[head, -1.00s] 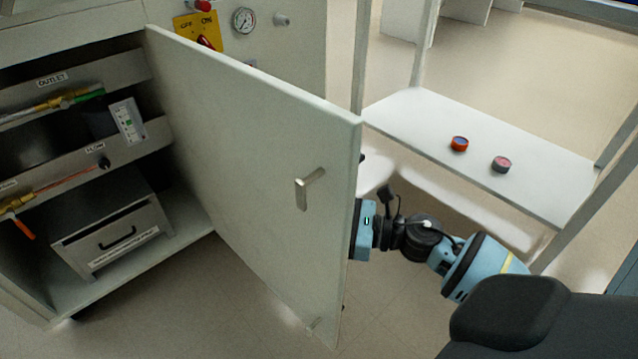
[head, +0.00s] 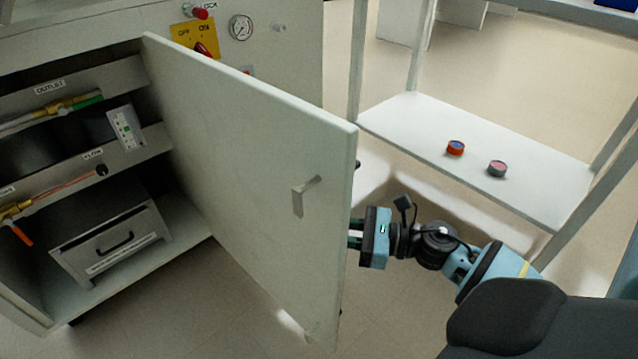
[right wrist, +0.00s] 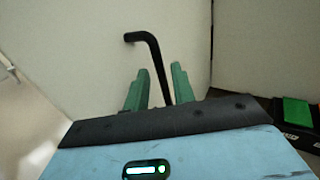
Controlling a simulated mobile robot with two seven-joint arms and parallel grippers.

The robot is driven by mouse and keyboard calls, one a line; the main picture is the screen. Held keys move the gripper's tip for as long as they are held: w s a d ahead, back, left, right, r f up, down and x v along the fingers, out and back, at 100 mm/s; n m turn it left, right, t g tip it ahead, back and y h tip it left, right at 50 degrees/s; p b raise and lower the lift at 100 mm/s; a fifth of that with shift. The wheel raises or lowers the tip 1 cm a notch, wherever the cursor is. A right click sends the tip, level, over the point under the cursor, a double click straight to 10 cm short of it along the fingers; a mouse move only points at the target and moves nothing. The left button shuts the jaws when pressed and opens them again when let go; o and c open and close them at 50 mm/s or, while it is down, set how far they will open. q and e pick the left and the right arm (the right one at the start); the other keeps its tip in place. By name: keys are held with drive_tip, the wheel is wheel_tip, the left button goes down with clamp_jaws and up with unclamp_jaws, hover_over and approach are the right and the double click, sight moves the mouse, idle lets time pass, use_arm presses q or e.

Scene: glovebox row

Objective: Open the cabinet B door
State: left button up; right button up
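No letter on the door is visible. My right gripper (head: 353,235) is at the door's free edge, on the outer side, its fingertips partly hidden by the door. In the right wrist view the right gripper (right wrist: 160,70) is open, its green fingers apart. A black bent handle (right wrist: 155,58) on a pale panel runs down between or just beyond them; I cannot tell its exact depth. My left gripper is out of view.
The open cabinet holds labelled shelves with pipes and a drawer box (head: 110,245). Floor below the door is clear.

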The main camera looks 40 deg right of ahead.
drive_tip(key=shift+p+v, duration=0.3)
drive_tip(key=shift+v, duration=1.9)
drive_tip(key=shift+r, duration=0.1)
